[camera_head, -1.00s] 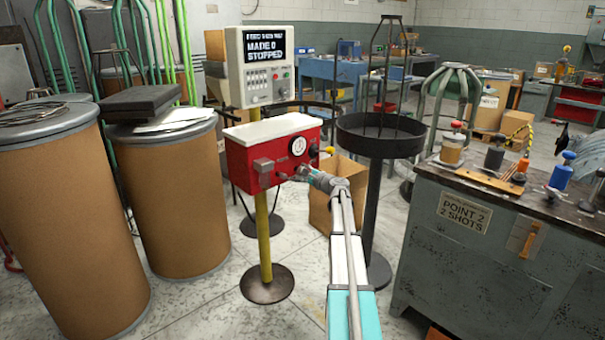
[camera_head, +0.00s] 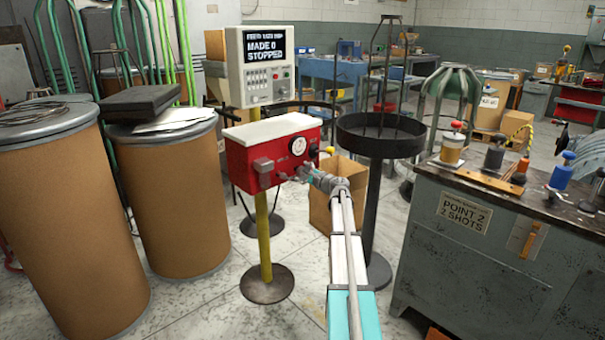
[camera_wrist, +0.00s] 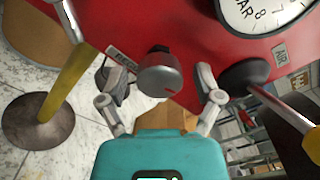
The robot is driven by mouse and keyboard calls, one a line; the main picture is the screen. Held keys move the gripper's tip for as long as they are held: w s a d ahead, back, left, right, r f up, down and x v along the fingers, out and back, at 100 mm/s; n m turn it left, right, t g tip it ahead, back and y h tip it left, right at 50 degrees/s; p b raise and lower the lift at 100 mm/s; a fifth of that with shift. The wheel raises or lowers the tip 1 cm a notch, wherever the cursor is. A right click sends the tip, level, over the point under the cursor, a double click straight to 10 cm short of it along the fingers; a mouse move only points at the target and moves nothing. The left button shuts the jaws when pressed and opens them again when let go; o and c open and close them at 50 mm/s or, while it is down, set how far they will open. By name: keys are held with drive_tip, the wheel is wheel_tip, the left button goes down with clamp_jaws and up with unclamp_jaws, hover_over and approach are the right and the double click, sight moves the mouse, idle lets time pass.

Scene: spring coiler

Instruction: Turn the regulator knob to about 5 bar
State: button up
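The red regulator box (camera_head: 237,166) with a white top stands on a yellow post. Its round white gauge (camera_head: 298,145) is on the front; it is cut off at the top of the wrist view (camera_wrist: 262,10), and I cannot read its needle. The grey regulator knob (camera_wrist: 160,76), with a small red mark, juts from the red panel in the wrist view. My gripper (camera_wrist: 160,84) is open, with one finger on each side of the knob and a visible gap on both sides. In the head view my gripper (camera_head: 309,172) is at the box front and hides the knob.
A yellow-tipped lever (camera_head: 329,150) is right of the gauge, close to my right finger in the wrist view. A control panel (camera_head: 262,70) reading STOPPED stands behind. A black round tray stand (camera_head: 375,145) and a cardboard box (camera_head: 320,212) are to the right.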

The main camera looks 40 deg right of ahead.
drive_tip(key=shift+s, duration=0.15)
drive_tip(key=s, duration=1.1)
drive_tip(key=shift+s+d, duration=0.35)
drive_tip(key=shift+d, duration=0.1)
idle(0.4)
drive_tip(key=a+f+n+g+y, duration=0.2)
drive_tip(key=a+f+n+g, duration=0.15)
drive_tip(key=a, duration=0.75)
drive_tip(key=a+f+n+g+y, duration=0.15)
drive_tip(key=a+f+n, duration=0.3)
drive_tip(key=a, duration=0.65)
drive_tip(key=a+f+n+g+y, duration=0.25)
drive_tip(key=a+n+g, duration=0.2)
drive_tip(key=a, duration=0.65)
drive_tip(key=s+a+f+n+g+h, duration=0.4)
drive_tip(key=s+a+n, duration=0.2)
drive_tip(key=s+a, duration=0.35)
drive_tip(key=s+a+f+n+g+h, duration=0.3)
drive_tip(key=s+a+f+n+g, duration=0.15)
drive_tip(key=s+a+n, duration=0.4)
wheel_tip(320, 180, up, 37)
drive_tip(key=a+m+p, duration=0.1)
drive_tip(key=a+p, duration=0.1)
drive_tip(key=p, duration=3.4)
drive_tip(key=shift+m+p, duration=0.3)
